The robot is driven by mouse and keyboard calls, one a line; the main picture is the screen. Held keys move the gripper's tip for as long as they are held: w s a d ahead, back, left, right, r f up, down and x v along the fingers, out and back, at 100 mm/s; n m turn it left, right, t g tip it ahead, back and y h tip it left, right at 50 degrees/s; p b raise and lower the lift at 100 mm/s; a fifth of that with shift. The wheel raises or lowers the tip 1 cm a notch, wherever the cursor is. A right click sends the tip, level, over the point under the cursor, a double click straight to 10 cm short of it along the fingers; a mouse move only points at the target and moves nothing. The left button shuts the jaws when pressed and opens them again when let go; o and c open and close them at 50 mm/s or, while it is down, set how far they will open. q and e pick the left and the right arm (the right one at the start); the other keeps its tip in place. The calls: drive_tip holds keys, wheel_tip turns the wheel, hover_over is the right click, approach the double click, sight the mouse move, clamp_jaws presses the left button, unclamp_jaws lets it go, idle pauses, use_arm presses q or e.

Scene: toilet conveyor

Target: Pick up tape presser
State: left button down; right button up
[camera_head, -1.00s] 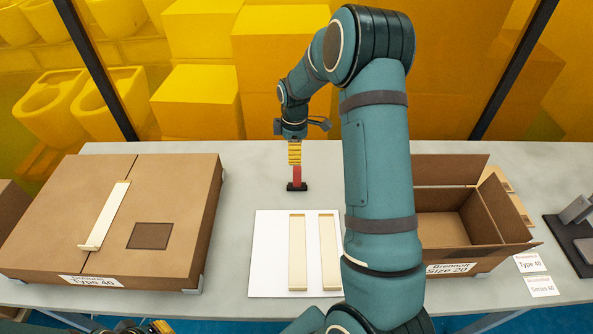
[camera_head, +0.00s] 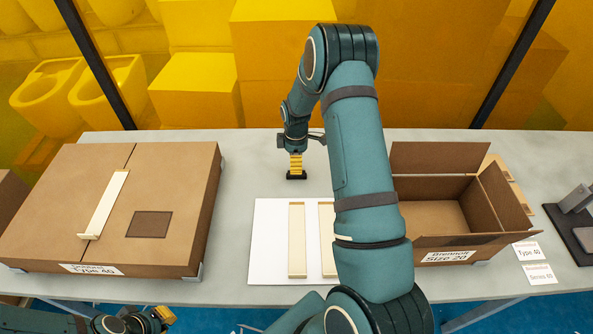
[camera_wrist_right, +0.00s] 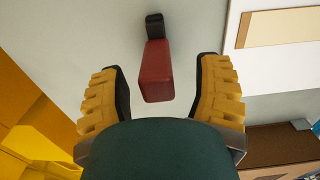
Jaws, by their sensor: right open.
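The tape presser, with a red handle and a black end, stands on the grey table; only its black base (camera_head: 297,177) shows in the head view. In the right wrist view the red handle (camera_wrist_right: 157,72) lies between the fingers, with clear gaps on both sides. My right gripper (camera_head: 296,164) is open, pointing down directly over the presser and hiding its handle. My left gripper (camera_head: 160,316) is low at the bottom left edge, away from the presser; its fingers are too small to read.
A closed cardboard box (camera_head: 60,205) with a cream strip (camera_head: 105,203) on top stands at the left. A white board (camera_head: 270,250) with cream strips lies in the middle. An open carton (camera_head: 430,220) stands at the right. The table (camera_head: 250,160) around the presser is clear.

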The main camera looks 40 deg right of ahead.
drive_tip(key=shift+d+f, duration=0.15)
drive_tip(key=shift+f, duration=1.35)
clamp_jaws()
